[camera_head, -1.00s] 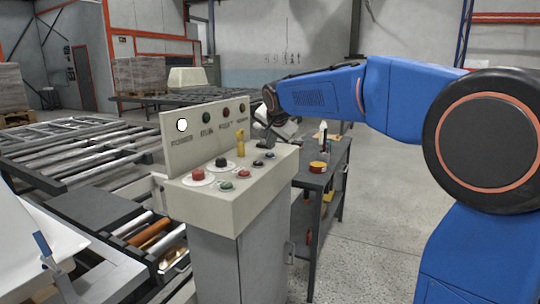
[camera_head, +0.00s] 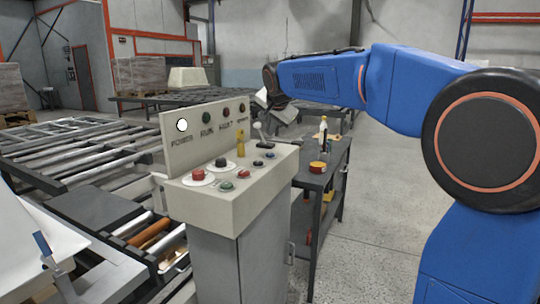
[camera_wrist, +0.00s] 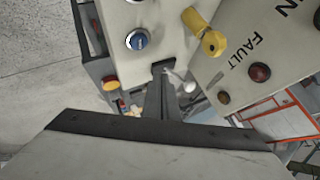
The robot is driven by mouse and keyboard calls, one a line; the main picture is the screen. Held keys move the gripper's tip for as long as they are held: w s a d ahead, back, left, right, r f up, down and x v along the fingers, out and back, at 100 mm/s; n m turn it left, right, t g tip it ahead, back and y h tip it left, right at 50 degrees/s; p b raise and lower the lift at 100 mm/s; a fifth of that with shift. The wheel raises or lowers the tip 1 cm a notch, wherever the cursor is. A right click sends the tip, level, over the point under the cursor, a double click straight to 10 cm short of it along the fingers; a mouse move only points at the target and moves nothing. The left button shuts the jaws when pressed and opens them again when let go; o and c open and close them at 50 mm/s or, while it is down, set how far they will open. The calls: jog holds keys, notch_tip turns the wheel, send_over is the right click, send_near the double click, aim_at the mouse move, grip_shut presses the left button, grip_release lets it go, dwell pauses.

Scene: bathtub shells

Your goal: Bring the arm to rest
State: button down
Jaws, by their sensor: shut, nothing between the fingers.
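My gripper (camera_head: 262,100) hangs above the back right of the control console (camera_head: 240,205), mostly hidden by my own wrist in the head view. In the wrist view its fingers (camera_wrist: 162,68) are together and empty, pointing at the console top. A lever with a pale ball knob (camera_head: 257,126) stands on the console below the gripper, apart from it. My arm stretches leftward over the console from the right side.
The console carries a red mushroom button (camera_head: 198,174), a yellow knob (camera_head: 240,149) and a lit white POWER lamp (camera_head: 182,125). A dark side table (camera_head: 318,180) with a bottle (camera_head: 323,130) stands behind it. Roller conveyors (camera_head: 85,155) lie left. Floor at right is open.

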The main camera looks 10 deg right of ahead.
jog(key=s+d+f+n+g, duration=0.1)
jog(key=s+d+f+n, duration=0.15)
jog(key=s, duration=0.55)
jog(key=s+d+f+n, duration=0.1)
jog(key=s+f, duration=0.3)
jog(key=s, duration=0.4)
jog(key=s+d+f+n+g, duration=0.1)
jog(key=s+d+f, duration=0.15)
jog(key=s, duration=0.55)
jog(key=s+f+n+g, duration=0.1)
jog(key=s+f+n, duration=0.1)
jog(key=s+f, duration=0.7)
jog(key=s+d+f+n+g, duration=0.1)
jog(key=s+f+n, duration=0.2)
jog(key=s+f, duration=0.6)
jog(key=s, duration=0.6)
jog(key=shift+s+y, duration=0.15)
jog(key=shift+y, duration=0.15)
